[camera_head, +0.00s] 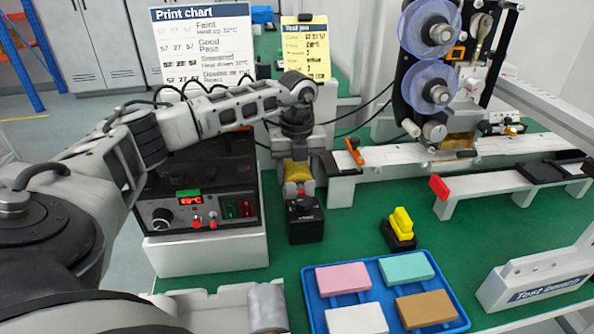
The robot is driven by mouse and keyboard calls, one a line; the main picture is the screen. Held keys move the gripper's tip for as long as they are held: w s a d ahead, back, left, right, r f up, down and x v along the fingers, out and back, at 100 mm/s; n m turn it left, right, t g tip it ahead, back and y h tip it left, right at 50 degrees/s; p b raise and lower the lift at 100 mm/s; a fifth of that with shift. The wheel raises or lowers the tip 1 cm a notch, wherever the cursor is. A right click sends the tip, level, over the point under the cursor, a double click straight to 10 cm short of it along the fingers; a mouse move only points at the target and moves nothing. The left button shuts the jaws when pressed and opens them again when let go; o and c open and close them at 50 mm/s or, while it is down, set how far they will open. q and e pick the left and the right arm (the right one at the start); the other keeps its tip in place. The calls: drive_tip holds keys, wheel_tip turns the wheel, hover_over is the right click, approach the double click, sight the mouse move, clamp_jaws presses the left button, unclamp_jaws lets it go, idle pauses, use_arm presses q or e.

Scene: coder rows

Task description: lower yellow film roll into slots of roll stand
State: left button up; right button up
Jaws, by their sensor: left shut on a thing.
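My left arm comes in from the left and bends down at the centre. My left gripper (297,160) points down, shut on the yellow film roll (297,173), which shows as a short yellow cylinder below the wrist. The fingertips are mostly hidden. The roll is behind a small black box (305,220), and I cannot tell its exact height. A white stand (208,300) at the lower left, which looks like the roll stand, bears a grey roll (267,306); its slots are largely hidden by my arm. My right gripper is not in view.
A black control unit (200,217) with a red display stands left of the roll. A blue tray (449,287) with several coloured blocks lies in front. A yellow-topped block (402,224) and a white machine bench (480,153) are to the right. Green table (352,222) is bare between.

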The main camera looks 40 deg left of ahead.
use_arm(q)
drive_tip(key=o, duration=1.2)
drive_tip(key=shift+c, duration=0.2)
wheel_tip(320, 180, up, 16)
drive_tip(key=shift+r, duration=0.1)
